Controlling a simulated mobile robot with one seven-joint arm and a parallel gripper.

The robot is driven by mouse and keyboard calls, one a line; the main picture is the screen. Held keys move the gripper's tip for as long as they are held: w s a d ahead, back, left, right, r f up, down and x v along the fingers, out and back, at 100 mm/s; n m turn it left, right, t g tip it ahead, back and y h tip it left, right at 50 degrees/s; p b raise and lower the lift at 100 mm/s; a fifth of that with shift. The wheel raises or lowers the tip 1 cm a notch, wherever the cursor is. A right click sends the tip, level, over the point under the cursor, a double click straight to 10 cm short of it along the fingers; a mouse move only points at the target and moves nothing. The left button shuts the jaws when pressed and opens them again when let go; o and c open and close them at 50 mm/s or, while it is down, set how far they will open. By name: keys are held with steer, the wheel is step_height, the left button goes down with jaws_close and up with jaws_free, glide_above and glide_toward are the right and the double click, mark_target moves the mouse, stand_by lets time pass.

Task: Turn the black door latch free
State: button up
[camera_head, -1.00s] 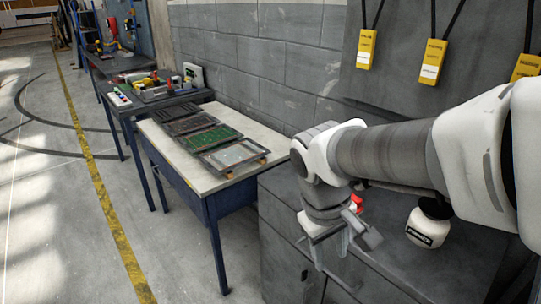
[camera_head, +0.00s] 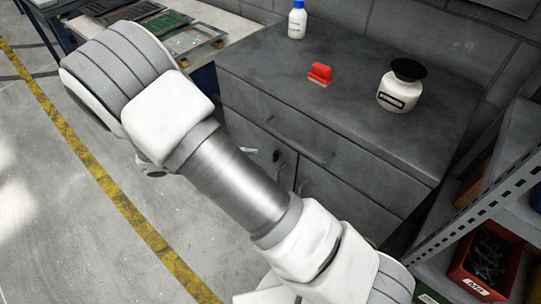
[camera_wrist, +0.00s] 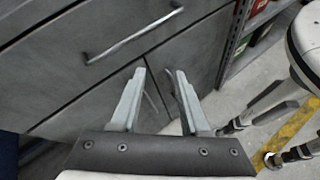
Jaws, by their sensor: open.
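My gripper (camera_wrist: 160,73) is open and empty in the wrist view, pointing at the front of a grey cabinet (camera_wrist: 60,60). Two narrow upright fittings show at the meeting cabinet doors: a thin one (camera_wrist: 152,103) between my fingers and a dark one (camera_wrist: 173,88) close beside the right fingertip. I cannot tell which is the black latch, or whether a finger touches it. In the head view, dark upright fittings (camera_head: 303,187) show on the doors. A pale fingertip (camera_head: 249,151) shows beside my arm, which hides the rest of the gripper.
A long drawer handle (camera_wrist: 133,35) crosses above my fingers. A metal shelf with a red bin (camera_head: 487,262) stands at right. Floor at left is clear.

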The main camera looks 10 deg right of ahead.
steer(key=w+a+f+n+t+h+b, duration=0.1)
steer(key=a+f+n+t+h+b, duration=0.3)
steer(key=f+n+t, duration=0.8)
steer(key=m+g+y, duration=0.2)
steer(key=m+g, duration=0.1)
glide_toward(273, 157)
steer(key=x, duration=0.9)
steer(key=shift+w+d+r+b, duration=0.15)
steer(key=shift+d+b, duration=0.05)
steer(key=shift+b, duration=0.1)
jaws_close()
